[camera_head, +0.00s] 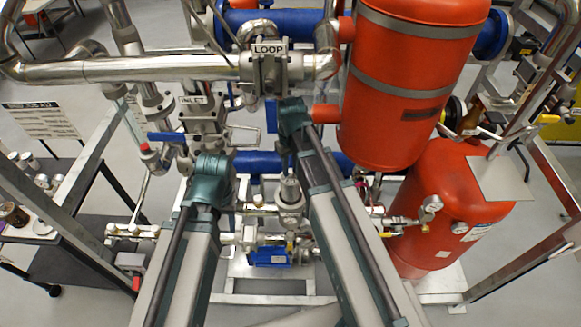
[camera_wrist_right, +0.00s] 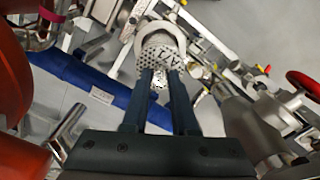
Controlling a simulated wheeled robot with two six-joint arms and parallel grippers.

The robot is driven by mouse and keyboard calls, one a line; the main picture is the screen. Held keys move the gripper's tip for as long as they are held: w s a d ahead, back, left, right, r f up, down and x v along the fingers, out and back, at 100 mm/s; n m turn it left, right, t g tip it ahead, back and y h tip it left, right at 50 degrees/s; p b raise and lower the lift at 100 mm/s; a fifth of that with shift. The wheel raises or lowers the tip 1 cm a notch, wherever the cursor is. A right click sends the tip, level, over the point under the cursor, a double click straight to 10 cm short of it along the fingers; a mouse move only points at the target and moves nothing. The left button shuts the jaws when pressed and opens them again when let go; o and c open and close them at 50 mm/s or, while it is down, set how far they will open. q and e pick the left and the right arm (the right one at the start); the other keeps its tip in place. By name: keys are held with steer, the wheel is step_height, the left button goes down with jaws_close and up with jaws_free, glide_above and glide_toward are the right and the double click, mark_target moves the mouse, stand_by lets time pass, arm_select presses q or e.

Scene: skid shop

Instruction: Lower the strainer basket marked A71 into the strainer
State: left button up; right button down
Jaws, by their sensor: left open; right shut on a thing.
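The strainer basket (camera_wrist_right: 163,58) is a perforated metal cylinder with dark lettering that reads A71, seen in the right wrist view. My right gripper (camera_wrist_right: 160,76) is shut on its near end. A pale ring (camera_wrist_right: 169,29) shows around its far end; I cannot tell whether this is the basket's rim or the strainer's mouth. In the head view a grey upright pot (camera_head: 289,193), possibly the strainer, stands on the low pipework beside my right arm. Both my arms reach into the skid there, but their teal joints and links hide the grippers. The basket is not discernible in the head view.
A large orange vessel (camera_head: 400,100) and a red tank (camera_head: 450,200) stand at the right. A silver pipe with a LOOP tag (camera_head: 268,49) crosses above the arms. A valve with a blue handle and an INLET tag (camera_head: 194,99) is at left. Frame posts flank the skid.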

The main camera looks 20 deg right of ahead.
mark_target(291, 179)
steer(key=shift+f+b, duration=0.6)
steer(key=shift+f, duration=0.1)
steer(key=shift+f+b, duration=0.35)
steer(key=shift+f, duration=0.05)
steer(key=shift+f+b, duration=0.35)
steer(key=shift+b, duration=0.05)
stand_by(0.4)
steer(key=shift+f+b, duration=0.35)
steer(key=shift+f, duration=0.05)
steer(key=shift+f+b, duration=0.35)
steer(key=shift+b, duration=0.05)
steer(key=shift+f+b, duration=0.6)
steer(key=shift+f, duration=0.15)
stand_by(0.5)
steer(key=shift+f+b, duration=0.65)
steer(key=shift+b, duration=0.15)
steer(key=shift+f, duration=0.15)
